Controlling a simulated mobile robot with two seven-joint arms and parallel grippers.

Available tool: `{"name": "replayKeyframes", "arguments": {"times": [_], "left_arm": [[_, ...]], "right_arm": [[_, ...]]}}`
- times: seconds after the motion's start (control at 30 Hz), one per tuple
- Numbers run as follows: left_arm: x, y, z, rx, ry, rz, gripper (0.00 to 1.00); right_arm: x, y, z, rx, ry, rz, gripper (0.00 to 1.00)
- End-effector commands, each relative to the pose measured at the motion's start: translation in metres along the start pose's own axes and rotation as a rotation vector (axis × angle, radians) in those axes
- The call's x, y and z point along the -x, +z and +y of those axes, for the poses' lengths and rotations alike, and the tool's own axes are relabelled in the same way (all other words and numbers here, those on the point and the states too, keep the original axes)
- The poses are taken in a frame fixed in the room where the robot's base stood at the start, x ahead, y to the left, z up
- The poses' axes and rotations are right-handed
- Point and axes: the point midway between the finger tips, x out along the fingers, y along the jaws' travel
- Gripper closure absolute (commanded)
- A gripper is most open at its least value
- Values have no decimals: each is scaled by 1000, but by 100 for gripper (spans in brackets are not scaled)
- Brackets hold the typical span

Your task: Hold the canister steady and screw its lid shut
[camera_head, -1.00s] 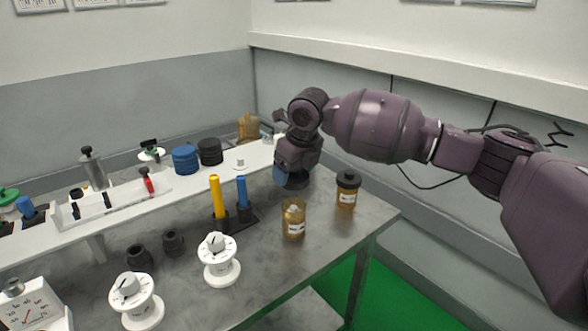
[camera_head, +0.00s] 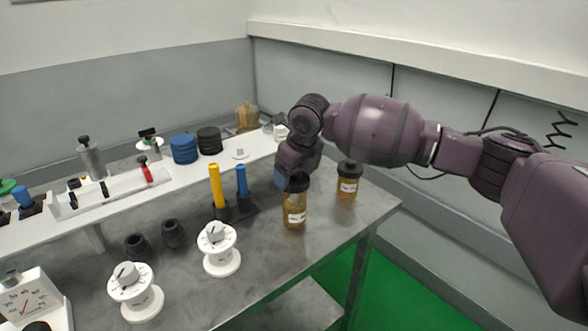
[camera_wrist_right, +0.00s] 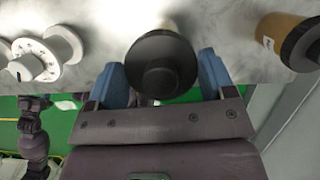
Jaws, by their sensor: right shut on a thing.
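The amber canister (camera_head: 294,217) with a pale label stands upright near the right end of the metal table. A black lid (camera_head: 297,182) sits at its mouth, and it looks level. I cannot tell how far it is threaded. My right gripper (camera_head: 284,180) is shut on the lid from behind. The lid shows from above in the right wrist view (camera_wrist_right: 161,64), between the blue fingertips. The lid hides most of the canister there. My left gripper is not in view, and nothing else is seen touching the canister.
A second amber canister (camera_head: 347,188) with a black lid stands close to the right, near the table edge. A stand with a yellow tube (camera_head: 216,186) and a blue tube (camera_head: 241,181) is to the left. White dials (camera_head: 219,250) stand in front. Bare table lies front right.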

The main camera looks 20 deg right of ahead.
Motion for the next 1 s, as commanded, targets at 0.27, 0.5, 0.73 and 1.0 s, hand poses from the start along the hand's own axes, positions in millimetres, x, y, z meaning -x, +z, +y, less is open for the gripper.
{"name": "replayKeyframes", "arguments": {"times": [0.27, 0.5, 0.73, 1.0], "left_arm": [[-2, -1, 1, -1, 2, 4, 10], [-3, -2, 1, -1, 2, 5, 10], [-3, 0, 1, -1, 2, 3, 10], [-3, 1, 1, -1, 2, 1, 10]], "right_arm": [[-12, -3, 0, 0, 1, 1, 47], [-20, -6, 0, 0, 1, 1, 47], [-26, -7, 0, 0, 0, 0, 47], [-26, -8, 0, 0, 0, 0, 47]]}}
